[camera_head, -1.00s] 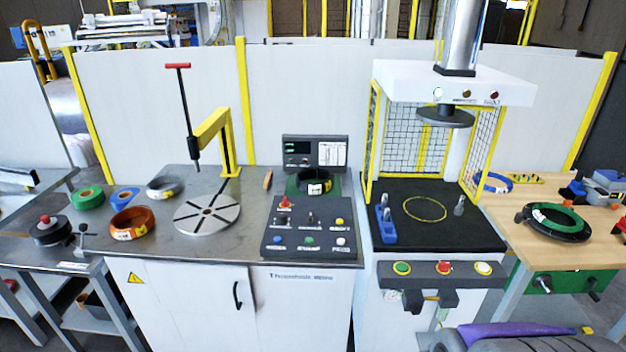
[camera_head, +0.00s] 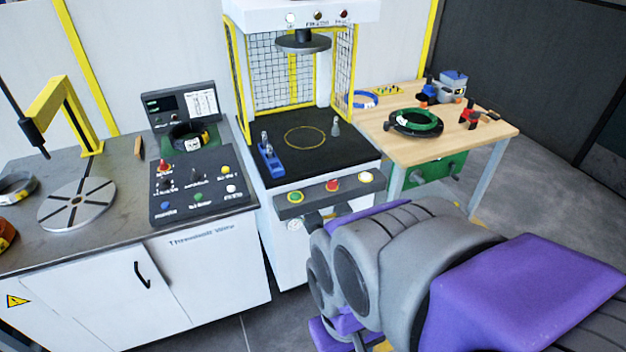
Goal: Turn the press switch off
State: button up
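The press (camera_head: 300,14) stands in the middle with a white head, a round dark ram plate (camera_head: 303,41) and yellow-framed mesh guards. Its front control bar (camera_head: 313,196) carries a green button (camera_head: 296,197), a red button (camera_head: 333,186) and a pale button with a yellow ring (camera_head: 366,177). On the head, the left lamp (camera_head: 290,18) looks bright; the other two look dark. I cannot tell from the buttons which state the switch is in. My grey and purple arm fills the lower right, in front of and below the bar. My gripper's fingers do not show.
Left of the press is a bench with a control panel (camera_head: 192,184), a turntable (camera_head: 76,205) and a yellow post. The black press bed (camera_head: 308,160) holds a blue block (camera_head: 270,162). Floor shows at far right.

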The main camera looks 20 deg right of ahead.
aim_at(331, 185)
jog(key=i+l+z, duration=0.3)
jog(key=i, duration=0.15)
jog(key=i+z, duration=0.3)
jog(key=i, duration=0.1)
